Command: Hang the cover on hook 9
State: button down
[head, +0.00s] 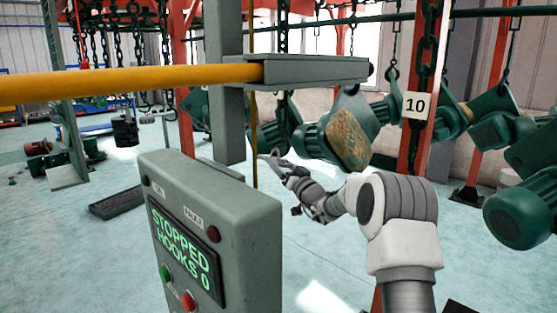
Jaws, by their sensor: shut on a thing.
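My gripper (275,162) is at the end of my grey and white arm, just right of the control box and below the yellow rail. It is shut on a thin grey part; the part is small and partly hidden here, and I cannot tell whether it is the cover. A white plate marked 10 (416,105) is fixed to a red post on the right. I see no plate marked 9. Behind my gripper, a green motor-like unit with a rough tan face (348,140) hangs from a chain.
A grey control box (235,230) reading STOPPED, HOOKS 0 stands close in front. A yellow rail (130,82) crosses at left into a grey beam (315,70). Several green units hang at right, including a large one (525,210). Pale floor (90,235) is mostly open at left.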

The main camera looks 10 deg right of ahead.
jog(key=shift+w+d+p, duration=0.15)
jog(key=shift+d+p, duration=0.05)
jog(key=shift+p, duration=0.2)
jog(key=shift+w+d+f, duration=0.1)
jog(key=shift+f, duration=0.15)
jog(key=shift+d+f+b, duration=0.1)
jog(key=shift+b, duration=0.6)
jog(key=shift+w+d+f+n+b, duration=0.2)
jog(key=shift+w+d+n+b, duration=0.4)
jog(key=shift+b, duration=0.65)
jog(key=shift+d+n+y+b, duration=0.25)
jog(key=shift+n+b, duration=0.25)
jog(key=shift+b, duration=0.45)
jog(key=shift+d+b, duration=0.1)
jog(key=shift+b, duration=1.05)
jog(key=shift+f+b, duration=0.35)
jog(key=shift+b, duration=1.05)
